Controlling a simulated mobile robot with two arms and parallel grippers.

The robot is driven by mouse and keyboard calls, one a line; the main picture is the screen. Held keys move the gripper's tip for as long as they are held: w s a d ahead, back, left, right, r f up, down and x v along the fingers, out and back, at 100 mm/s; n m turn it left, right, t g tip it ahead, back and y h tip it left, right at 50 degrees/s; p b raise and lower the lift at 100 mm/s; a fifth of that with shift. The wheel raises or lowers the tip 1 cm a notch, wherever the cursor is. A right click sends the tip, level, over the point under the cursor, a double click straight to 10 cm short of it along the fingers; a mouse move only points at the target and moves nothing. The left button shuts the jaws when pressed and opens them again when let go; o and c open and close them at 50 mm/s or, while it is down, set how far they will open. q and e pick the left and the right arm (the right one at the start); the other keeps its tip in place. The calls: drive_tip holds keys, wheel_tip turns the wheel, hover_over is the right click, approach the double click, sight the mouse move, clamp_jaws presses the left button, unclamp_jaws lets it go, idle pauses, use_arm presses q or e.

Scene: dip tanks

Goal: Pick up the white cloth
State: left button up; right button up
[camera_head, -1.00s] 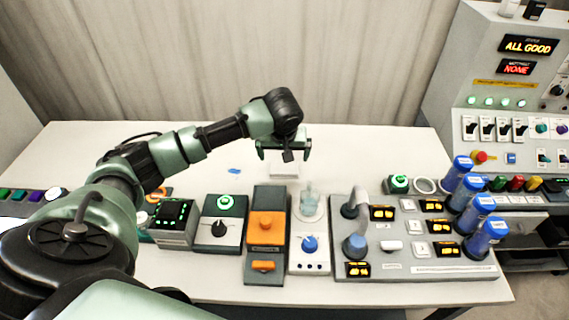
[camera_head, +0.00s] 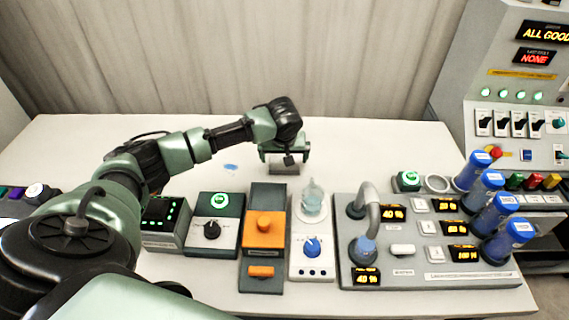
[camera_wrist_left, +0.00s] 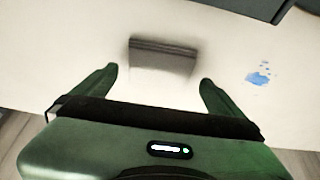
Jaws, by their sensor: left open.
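My left gripper (camera_head: 285,157) points down over the back part of the white bench. It is open and empty in the left wrist view (camera_wrist_left: 158,76). A folded pale cloth (camera_wrist_left: 163,54) with a darker grey far edge lies on the bench between and just beyond the fingertips, and the fingers look apart from it. In the head view the cloth (camera_head: 284,170) shows only as a small greyish patch below the gripper, mostly hidden by it. My right gripper is not in view.
Blue stains (camera_head: 231,168) mark the bench left of the gripper. In front stand an orange-topped device (camera_head: 264,232), a glass beaker (camera_head: 313,200) and a grey panel (camera_head: 410,270) with a curved spout and blue cylinders. The bench behind the gripper is clear.

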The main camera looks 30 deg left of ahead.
use_arm(q)
drive_tip(key=x, duration=0.3)
drive_tip(key=shift+w+f, duration=0.2)
drive_tip(key=shift+f, duration=0.15)
drive_tip(key=shift+s, duration=0.1)
drive_tip(key=c, duration=1.1)
drive_tip(key=shift+r, duration=0.2)
wheel_tip(320, 180, up, 20)
drive_tip(key=shift+f+b, duration=0.1)
drive_tip(key=shift+b, duration=1.15)
